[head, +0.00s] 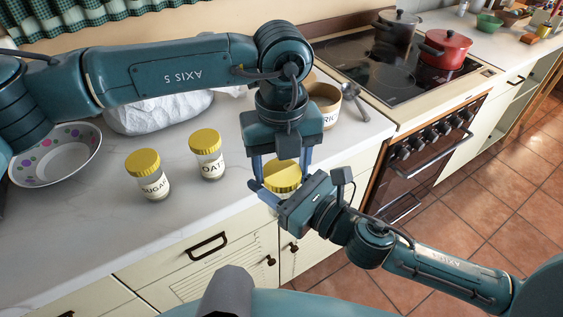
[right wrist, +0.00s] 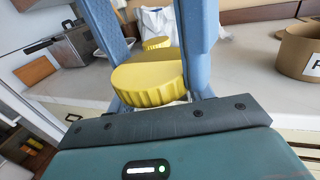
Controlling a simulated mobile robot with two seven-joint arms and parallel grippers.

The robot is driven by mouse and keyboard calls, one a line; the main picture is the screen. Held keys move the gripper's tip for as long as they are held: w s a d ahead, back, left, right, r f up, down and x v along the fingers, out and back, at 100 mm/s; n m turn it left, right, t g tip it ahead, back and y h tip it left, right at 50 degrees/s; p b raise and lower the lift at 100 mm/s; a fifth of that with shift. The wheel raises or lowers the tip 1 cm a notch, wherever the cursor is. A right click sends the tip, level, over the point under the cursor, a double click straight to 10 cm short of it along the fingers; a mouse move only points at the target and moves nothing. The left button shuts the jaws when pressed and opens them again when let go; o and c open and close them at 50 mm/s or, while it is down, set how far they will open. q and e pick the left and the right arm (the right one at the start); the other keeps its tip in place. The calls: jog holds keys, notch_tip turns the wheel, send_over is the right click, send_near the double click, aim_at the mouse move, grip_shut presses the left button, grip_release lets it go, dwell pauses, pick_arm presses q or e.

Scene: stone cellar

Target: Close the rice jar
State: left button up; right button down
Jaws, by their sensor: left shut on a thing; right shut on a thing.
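A yellow lid (head: 283,176) with a ribbed edge is held in front of the counter edge, above the lower cupboards. My left gripper (head: 281,172) reaches down from above, its blue fingers on either side of the lid. In the right wrist view the lid (right wrist: 150,78) looks level between those fingers. My right gripper (head: 277,193) comes in from the lower right, just below the lid, and is shut on the rice jar's body. The jar's body and label are almost wholly hidden by the grippers, so I cannot tell whether the lid sits on its rim.
Yellow-lidded sugar (head: 150,183) and oats (head: 209,165) jars stand on the counter (head: 100,235). A dotted bowl (head: 50,168), a white bag (head: 150,112) and an open tan container (head: 328,104) with a partly hidden label stand around. A red pot (head: 444,50) is on the stove.

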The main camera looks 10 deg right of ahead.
pick_arm(q)
jog(key=o, duration=1.1)
jog(key=shift+r, duration=2.3)
jog(key=shift+r+n, duration=1.7)
jog(key=shift+c, duration=0.4)
jog(key=shift+f, duration=0.1)
jog(key=shift+f, duration=3.9)
